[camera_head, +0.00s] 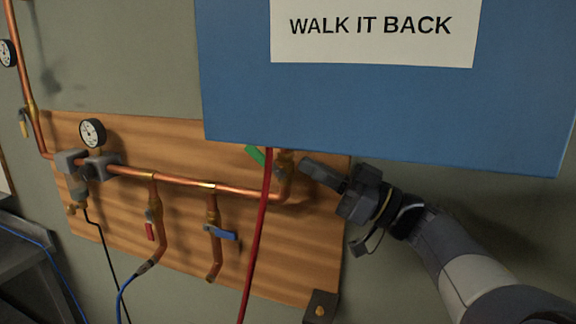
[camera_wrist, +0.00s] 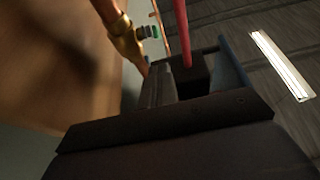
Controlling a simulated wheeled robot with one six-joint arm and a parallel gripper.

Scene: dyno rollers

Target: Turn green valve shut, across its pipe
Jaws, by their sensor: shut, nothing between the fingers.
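The green valve handle (camera_head: 255,155) sits at the right end of the copper pipe (camera_head: 190,182) on the wooden board, just under the blue panel. It sticks out to the upper left from its brass valve body (camera_head: 285,161), and the red hose passes in front of part of it. Its exact angle to its pipe is hard to tell. My gripper (camera_head: 304,166) is shut and empty, its tips just right of the valve body; I cannot tell if they touch.
A blue panel (camera_head: 390,110) reading "WALK IT BACK" hangs directly above my gripper. A red hose (camera_head: 258,230) runs down beside the valve and also shows in the wrist view (camera_wrist: 182,28). Red (camera_head: 150,231) and blue (camera_head: 222,233) valve handles and a gauge (camera_head: 92,132) are to the left.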

